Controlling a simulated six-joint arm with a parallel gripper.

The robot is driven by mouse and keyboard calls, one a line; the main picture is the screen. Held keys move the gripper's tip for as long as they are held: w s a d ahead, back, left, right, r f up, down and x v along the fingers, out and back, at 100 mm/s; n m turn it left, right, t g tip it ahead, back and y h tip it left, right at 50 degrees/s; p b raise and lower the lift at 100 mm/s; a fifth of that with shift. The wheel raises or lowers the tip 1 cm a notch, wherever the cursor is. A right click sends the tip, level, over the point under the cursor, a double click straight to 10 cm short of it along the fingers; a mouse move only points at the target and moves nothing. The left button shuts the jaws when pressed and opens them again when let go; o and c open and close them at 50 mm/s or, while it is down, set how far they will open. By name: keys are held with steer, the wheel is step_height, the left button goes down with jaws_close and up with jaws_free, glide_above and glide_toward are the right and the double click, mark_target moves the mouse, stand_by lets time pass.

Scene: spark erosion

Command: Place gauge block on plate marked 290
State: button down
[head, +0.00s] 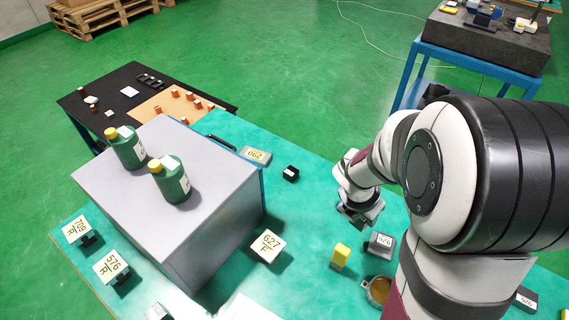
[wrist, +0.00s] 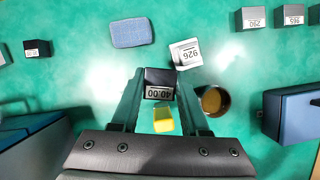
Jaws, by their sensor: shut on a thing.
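My gripper (wrist: 160,98) is shut on a dark gauge block (wrist: 159,78) labelled 40.00, held between the two fingers in the wrist view. In the head view my gripper (head: 361,210) is above the teal table, right of the small dark block, and the held block is hard to make out. A flat pale plate (head: 256,155) lies at the far side of the table. Its label appears upside down and seems to read 290. In the wrist view a grey block (wrist: 257,18) at the upper right also seems to read 290.
A grey block marked 926 (head: 381,243), a yellow block (head: 341,256) and a round cup (head: 377,290) stand near my gripper. A small dark block (head: 291,174) sits near the pale plate. A large grey box (head: 200,235) carries two green bottles. Teal table lies bare between.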

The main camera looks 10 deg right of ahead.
steer(key=w+m+g+y, duration=0.1)
steer(key=w+m+g, duration=0.65)
steer(key=m, duration=0.85)
steer(key=n+t+y, duration=0.5)
steer(key=n+t, duration=0.4)
steer(key=n, duration=2.3)
glide_above(260, 155)
steer(key=s, duration=0.2)
steer(key=f, duration=0.5)
steer(key=shift+w+d+f, duration=0.2)
steer(key=shift+d, duration=0.1)
steer(key=shift+f, duration=1.9)
